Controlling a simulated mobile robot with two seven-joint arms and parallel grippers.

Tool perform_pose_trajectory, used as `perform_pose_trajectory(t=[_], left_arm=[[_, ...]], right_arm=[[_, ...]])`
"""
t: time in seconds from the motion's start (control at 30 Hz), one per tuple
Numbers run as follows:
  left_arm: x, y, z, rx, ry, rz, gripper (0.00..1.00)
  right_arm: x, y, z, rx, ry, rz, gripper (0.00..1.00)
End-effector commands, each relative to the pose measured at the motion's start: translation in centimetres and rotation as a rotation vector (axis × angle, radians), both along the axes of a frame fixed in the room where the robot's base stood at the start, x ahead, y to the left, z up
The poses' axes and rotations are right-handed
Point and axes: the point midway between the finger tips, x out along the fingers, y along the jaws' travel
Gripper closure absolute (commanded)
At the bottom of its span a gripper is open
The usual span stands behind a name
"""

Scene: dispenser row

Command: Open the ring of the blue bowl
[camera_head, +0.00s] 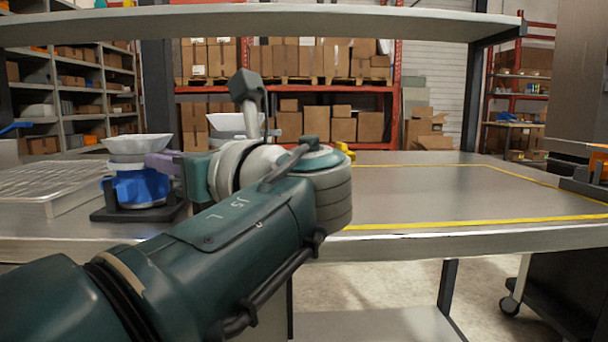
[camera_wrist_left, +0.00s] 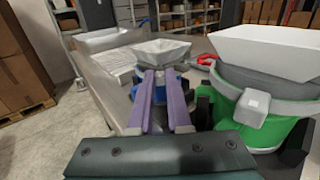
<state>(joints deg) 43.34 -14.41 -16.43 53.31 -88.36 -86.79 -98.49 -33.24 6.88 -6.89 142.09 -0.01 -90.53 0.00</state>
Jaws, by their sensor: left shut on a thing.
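The blue bowl (camera_head: 142,187) stands on a dark base at the left of the table, under a white funnel-like top (camera_head: 138,144). It also shows in the wrist view (camera_wrist_left: 187,82), partly hidden behind my fingers. My left gripper (camera_head: 152,162) reaches it from the right with purple fingers. In the wrist view the fingertips (camera_wrist_left: 164,74) meet the bowl's upper front, just below the white top (camera_wrist_left: 163,50). The gripper is shut on a small part there, likely the ring's knob, which the fingers hide. I cannot tell whether the ring has turned. My right gripper is out of view.
A green bowl (camera_wrist_left: 250,120) with a pale knob and white top stands close on the right in the wrist view. A wire tray (camera_head: 50,183) lies left of the blue bowl. A shelf (camera_head: 300,22) spans above. The table's right part (camera_head: 440,195), outlined in yellow, is clear.

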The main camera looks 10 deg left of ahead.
Motion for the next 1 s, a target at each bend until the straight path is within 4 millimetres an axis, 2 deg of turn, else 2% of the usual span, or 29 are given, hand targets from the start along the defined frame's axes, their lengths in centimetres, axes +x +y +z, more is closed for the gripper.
perform_pose_trajectory(t=[0.47,0.5,0.73,1.0], left_arm=[[0.12,-0.06,0.06,0.0,0.0,0.012,1.0],[0.12,-0.06,0.06,0.0,0.0,0.012,0.81],[0.11,-0.04,0.03,0.0,0.0,0.011,0.55],[0.12,-0.05,0.0,0.0,0.001,0.011,0.53]], right_arm=[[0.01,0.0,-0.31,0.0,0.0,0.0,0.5],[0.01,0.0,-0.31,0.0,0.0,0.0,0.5],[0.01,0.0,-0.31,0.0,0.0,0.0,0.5],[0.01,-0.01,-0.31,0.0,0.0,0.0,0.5]])
